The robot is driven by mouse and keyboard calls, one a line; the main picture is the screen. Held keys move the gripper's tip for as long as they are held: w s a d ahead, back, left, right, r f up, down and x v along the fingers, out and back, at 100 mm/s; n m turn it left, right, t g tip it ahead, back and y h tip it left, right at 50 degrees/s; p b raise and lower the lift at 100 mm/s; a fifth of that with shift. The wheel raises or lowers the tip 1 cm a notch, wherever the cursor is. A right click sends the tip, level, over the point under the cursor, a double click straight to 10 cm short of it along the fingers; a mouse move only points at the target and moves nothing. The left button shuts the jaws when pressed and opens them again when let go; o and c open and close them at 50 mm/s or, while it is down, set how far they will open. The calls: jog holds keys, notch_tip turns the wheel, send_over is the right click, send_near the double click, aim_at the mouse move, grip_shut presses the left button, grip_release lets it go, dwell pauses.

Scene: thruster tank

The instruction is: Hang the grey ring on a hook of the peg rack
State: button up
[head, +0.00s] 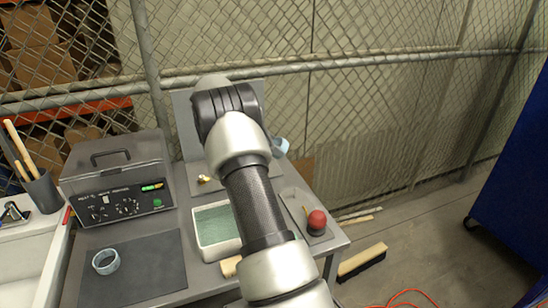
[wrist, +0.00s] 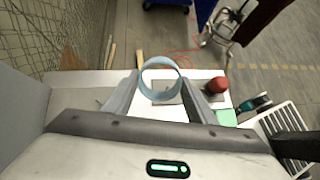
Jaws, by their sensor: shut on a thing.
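A pale blue-grey ring (wrist: 160,64) is held between the two fingers of my gripper (wrist: 163,84) in the wrist view, its opening facing the camera. In the head view the ring (head: 281,146) shows just right of my arm, above the bench's back edge; my arm hides the fingers there. A similar pale ring (head: 106,261) lies on the dark mat (head: 150,275) at the front left. A grey upright panel (head: 186,135), apparently the peg rack, stands at the bench's back, mostly behind my arm. I cannot make out its hooks.
A grey control box (head: 118,185) stands left of the panel. A white tray with a green inside (head: 212,222) and a red knob (head: 317,220) are on the bench. A wire fence (head: 390,90) runs behind. A blue cabinet (head: 515,190) stands at the right.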

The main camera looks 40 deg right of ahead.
jog(key=w+a+r+n+t+h, duration=0.2)
jog(key=w+n+t, duration=0.3)
jog(key=w+t, duration=0.1)
jog(key=w+a+r+n+t+h, duration=0.2)
jog(key=w+r+n+t+h, duration=0.1)
jog(key=w+n+t, duration=0.25)
jog(key=w+a+f+n+t+y, duration=0.1)
jog(key=w+a+n+t+y, duration=0.3)
jog(key=w+a+n+t, duration=0.45)
jog(key=w+d+f+m+b, duration=0.1)
jog(key=w+f+m+b, duration=0.1)
jog(key=w, duration=0.7)
jog(key=shift+w+b, duration=0.25)
jog(key=shift+b, duration=0.2)
dwell(0.4)
jog(key=o, duration=1.1)
